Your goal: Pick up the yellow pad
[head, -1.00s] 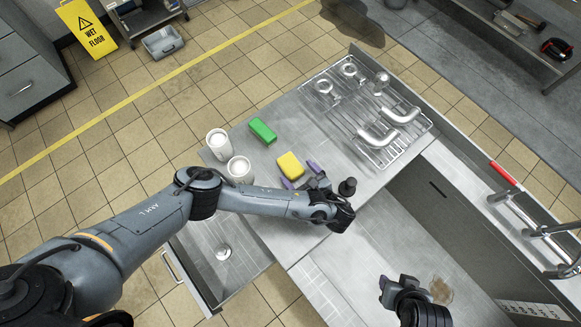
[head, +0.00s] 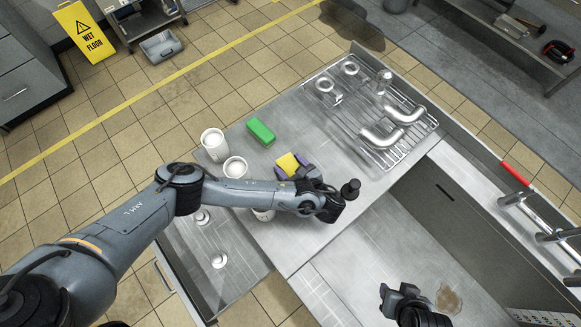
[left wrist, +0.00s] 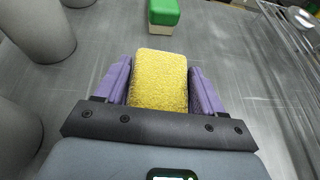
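The yellow pad (head: 287,164) lies on the steel counter, partly hidden by my left gripper in the head view. In the left wrist view the pad (left wrist: 158,80) fills the space between the two purple fingers. My left gripper (head: 292,167) has one finger on each side of the pad, very close to its sides. I cannot tell whether the fingers press on it. The pad appears to rest on the counter. My right gripper (head: 384,294) is away at the lower right over the sink area, and its finger opening is unclear.
A green and white block (head: 261,131) lies beyond the pad. White cups (head: 214,145) stand to the left, one partly behind my left arm. A small black object (head: 350,188) stands right of my wrist. A wire rack (head: 378,150) with metal pipe parts is at the right.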

